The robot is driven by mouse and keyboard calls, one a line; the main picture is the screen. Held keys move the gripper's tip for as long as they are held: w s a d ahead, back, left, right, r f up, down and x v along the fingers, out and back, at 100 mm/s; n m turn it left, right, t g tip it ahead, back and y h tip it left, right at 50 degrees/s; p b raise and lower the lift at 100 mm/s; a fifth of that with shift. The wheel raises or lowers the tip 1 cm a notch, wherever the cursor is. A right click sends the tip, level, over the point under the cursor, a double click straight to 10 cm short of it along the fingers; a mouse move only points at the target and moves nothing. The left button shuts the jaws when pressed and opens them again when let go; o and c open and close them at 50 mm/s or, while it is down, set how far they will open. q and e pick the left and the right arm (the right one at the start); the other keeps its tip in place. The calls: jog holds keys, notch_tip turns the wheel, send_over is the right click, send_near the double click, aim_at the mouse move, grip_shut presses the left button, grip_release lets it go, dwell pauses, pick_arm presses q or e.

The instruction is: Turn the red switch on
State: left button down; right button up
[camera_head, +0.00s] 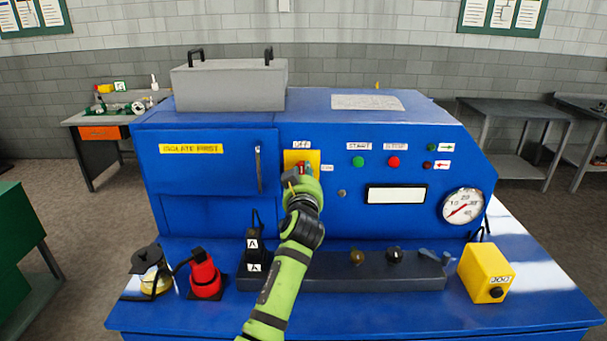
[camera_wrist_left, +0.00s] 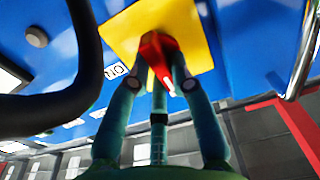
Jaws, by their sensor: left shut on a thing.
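The red switch (camera_head: 301,168) sits on a yellow plate (camera_head: 289,157) on the front of the blue machine. An OFF label (camera_head: 301,145) is above the plate, and a small label (camera_head: 327,168) is to its right. My left gripper (camera_head: 303,177) is at the plate and covers much of the switch. In the left wrist view the red switch (camera_wrist_left: 157,46) stands out from the yellow plate (camera_wrist_left: 120,30), and the teal fingers of my left gripper (camera_wrist_left: 163,78) close around it. The exact angle of the switch is hard to tell. My right gripper is not in view.
A door handle (camera_head: 258,168) sticks out just left of the plate. Green (camera_head: 358,161) and red (camera_head: 393,162) buttons and a gauge (camera_head: 462,205) are to the right. A dark block (camera_head: 330,272), a red plug (camera_head: 205,275) and a yellow box (camera_head: 486,272) stand on the ledge below.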

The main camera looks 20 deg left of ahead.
pick_arm(q)
jog(key=shift+f+m+p, duration=0.15)
jog(key=shift+f+m, duration=0.05)
jog(key=shift+m, duration=2.75)
jog(key=shift+f+m+p, duration=0.1)
jog(key=shift+f+m, duration=0.05)
jog(key=shift+m, duration=2.85)
jog(key=shift+f+m+p, duration=0.15)
jog(key=shift+f+m, duration=0.05)
jog(key=shift+m, duration=2.75)
jog(key=c, duration=1.1)
grip_release()
